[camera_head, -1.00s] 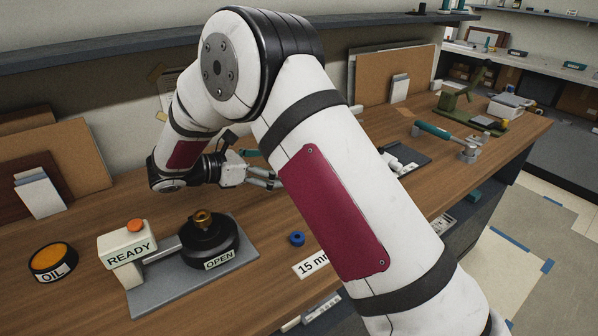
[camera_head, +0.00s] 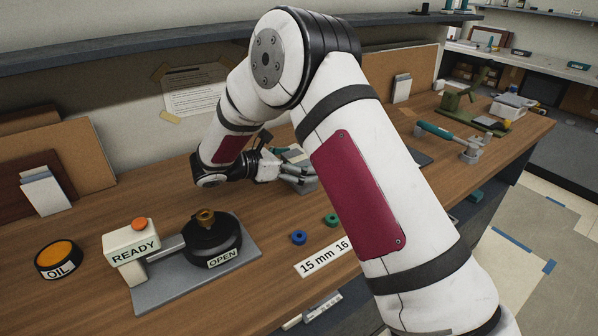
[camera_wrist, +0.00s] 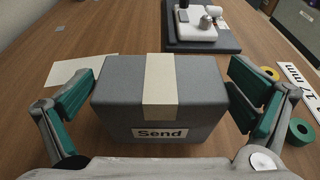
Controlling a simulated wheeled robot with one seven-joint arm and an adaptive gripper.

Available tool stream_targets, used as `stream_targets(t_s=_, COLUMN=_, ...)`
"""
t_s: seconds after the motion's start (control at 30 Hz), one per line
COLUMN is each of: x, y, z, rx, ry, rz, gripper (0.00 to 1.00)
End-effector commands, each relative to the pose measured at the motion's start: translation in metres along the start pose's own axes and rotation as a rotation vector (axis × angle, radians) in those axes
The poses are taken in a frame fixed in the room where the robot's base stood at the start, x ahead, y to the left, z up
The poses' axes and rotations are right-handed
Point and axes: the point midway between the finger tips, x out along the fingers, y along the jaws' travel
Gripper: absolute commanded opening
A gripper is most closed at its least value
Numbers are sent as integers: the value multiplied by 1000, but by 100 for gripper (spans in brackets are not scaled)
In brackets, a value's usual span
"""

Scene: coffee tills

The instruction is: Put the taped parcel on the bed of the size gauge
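The taped parcel (camera_wrist: 195,82), a grey box with a beige tape strip and a "Send" label, stands on the wooden counter in the wrist view. My gripper (camera_wrist: 160,95) has its green-padded fingers apart, one on each side of the parcel, with slim gaps showing. In the head view my gripper (camera_head: 298,175) is low over the counter, at a small grey part of the parcel (camera_head: 306,186); my arm hides the rest. A dark plate with a white-and-grey device (camera_wrist: 200,35) stands beyond the parcel; I cannot tell whether it is the size gauge.
A blue ring (camera_head: 298,237), a green ring (camera_head: 331,219) and a "15 mm 16" strip (camera_head: 322,259) lie nearer the counter's front. A READY/OPEN device (camera_head: 195,260) and an OIL tin (camera_head: 58,259) stand at left. A teal-handled tool (camera_head: 435,130) lies at right.

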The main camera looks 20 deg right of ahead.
Motion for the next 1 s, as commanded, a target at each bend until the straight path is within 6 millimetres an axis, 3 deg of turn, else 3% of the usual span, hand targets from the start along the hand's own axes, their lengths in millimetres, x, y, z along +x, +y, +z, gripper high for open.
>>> stream_targets(t_s=0.03, x=0, y=0, z=0, rx=0, ry=0, rz=0, gripper=82)
stream_targets(t_s=0.17, x=0, y=0, z=0, rx=0, ry=0, rz=0, gripper=52)
stream_targets(t_s=0.27, x=0, y=0, z=0, rx=0, ry=-1, rz=-1, gripper=47)
stream_targets(t_s=0.57, x=-1, y=0, z=3, rx=1, ry=-1, rz=0, gripper=47)
stream_targets(t_s=0.87, x=-11, y=0, z=34, rx=5, ry=-2, rz=1, gripper=47)
stream_targets(t_s=1.0, x=-21, y=-26, z=35, rx=-4, ry=-2, rz=1, gripper=47)
